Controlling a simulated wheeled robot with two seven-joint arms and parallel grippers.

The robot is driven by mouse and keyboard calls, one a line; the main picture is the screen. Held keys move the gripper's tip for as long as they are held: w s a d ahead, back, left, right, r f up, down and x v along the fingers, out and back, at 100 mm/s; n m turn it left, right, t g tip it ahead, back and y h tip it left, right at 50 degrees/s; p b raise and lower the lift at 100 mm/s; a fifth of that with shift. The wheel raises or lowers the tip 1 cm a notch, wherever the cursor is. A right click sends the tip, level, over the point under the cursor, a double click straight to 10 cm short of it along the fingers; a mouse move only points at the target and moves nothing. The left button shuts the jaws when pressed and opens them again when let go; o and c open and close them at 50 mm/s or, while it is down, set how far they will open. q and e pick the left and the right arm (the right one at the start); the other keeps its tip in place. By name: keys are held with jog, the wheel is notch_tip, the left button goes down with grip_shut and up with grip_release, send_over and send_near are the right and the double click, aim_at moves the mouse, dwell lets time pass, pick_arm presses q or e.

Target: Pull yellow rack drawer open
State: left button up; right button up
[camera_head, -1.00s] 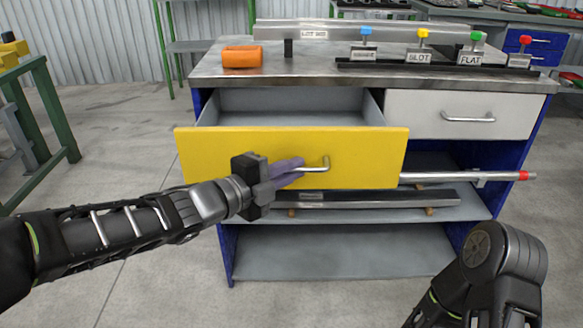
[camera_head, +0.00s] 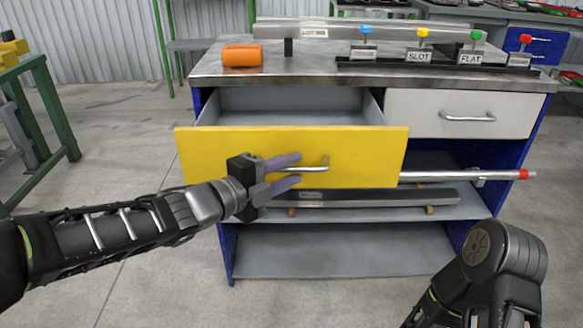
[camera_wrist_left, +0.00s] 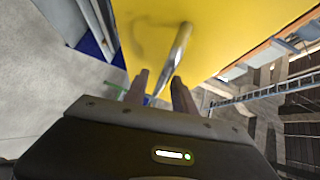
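The yellow rack drawer (camera_head: 370,158) stands pulled out of the bench, and its grey inside shows empty from above. Its metal bar handle (camera_head: 314,168) is on the front face. My left gripper (camera_head: 292,170) is open at the left part of the handle, with its two purple fingers apart, one above and one below the bar. In the left wrist view the handle (camera_wrist_left: 181,45) runs up from between the open fingers (camera_wrist_left: 160,92) across the yellow front. My right arm shows at the lower right, but its gripper is out of view.
The bench top (camera_head: 300,72) holds an orange cylinder (camera_head: 242,55) and a labelled rack with coloured knobs (camera_head: 420,58). A closed white drawer (camera_head: 425,112) is at the right. A red-tipped rod (camera_head: 505,175) sticks out at the right. Long dark bars (camera_head: 370,198) lie on the shelf below.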

pick_arm(q)
jog(key=p+v, duration=0.2)
jog(key=v, duration=0.5)
dwell(0.3)
